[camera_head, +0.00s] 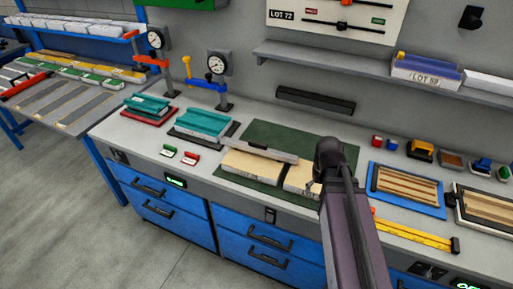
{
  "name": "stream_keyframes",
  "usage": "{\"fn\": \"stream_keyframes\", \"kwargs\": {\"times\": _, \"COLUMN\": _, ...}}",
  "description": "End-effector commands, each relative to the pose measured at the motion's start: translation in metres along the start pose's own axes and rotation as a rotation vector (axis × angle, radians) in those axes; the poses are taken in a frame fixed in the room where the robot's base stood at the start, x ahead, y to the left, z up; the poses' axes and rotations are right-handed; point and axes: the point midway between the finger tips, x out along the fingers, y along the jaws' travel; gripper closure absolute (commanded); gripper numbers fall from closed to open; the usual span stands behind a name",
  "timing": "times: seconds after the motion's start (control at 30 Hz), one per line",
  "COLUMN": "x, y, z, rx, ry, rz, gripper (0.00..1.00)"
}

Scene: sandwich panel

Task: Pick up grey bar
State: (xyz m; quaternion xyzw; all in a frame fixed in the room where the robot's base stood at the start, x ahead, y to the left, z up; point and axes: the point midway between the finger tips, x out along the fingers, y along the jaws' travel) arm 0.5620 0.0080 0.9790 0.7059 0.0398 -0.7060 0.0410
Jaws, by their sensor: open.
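A grey bar (262,149) lies across the back part of the cream panels (252,166) on the green mat (265,192), at the middle of the bench. My gripper (314,187) is open, small in view and partly hidden behind my arm. It is over the right cream panel (298,178), to the right of and nearer than the bar's right end. I see nothing held in it. My arm hides part of the right panel and the mat; the gap between gripper and panel cannot be told.
Teal blocks (203,122) and two dial gauges (216,64) stand to the left. A dark rail (315,101) is at the back wall. A blue tray with wooden strips (405,185) and a yellow level (415,233) lie to the right. A shelf (330,62) overhangs the back.

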Motion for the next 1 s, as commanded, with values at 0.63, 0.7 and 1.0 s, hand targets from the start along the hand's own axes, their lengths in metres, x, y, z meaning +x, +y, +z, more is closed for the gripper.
{"fn": "stream_keyframes", "kwargs": {"times": 0.63, "x": -0.094, "y": -0.155, "z": -0.233, "rx": -1.005, "ry": 0.001, "rz": -0.001, "gripper": 0.2}}
{"fn": "stream_keyframes", "kwargs": {"times": 0.7, "x": -0.098, "y": -0.168, "z": -0.244, "rx": -1.07, "ry": 0.001, "rz": -0.001, "gripper": 0.2}}
{"fn": "stream_keyframes", "kwargs": {"times": 1.0, "x": -0.1, "y": -0.181, "z": -0.253, "rx": -1.149, "ry": 0.001, "rz": -0.001, "gripper": 0.2}}
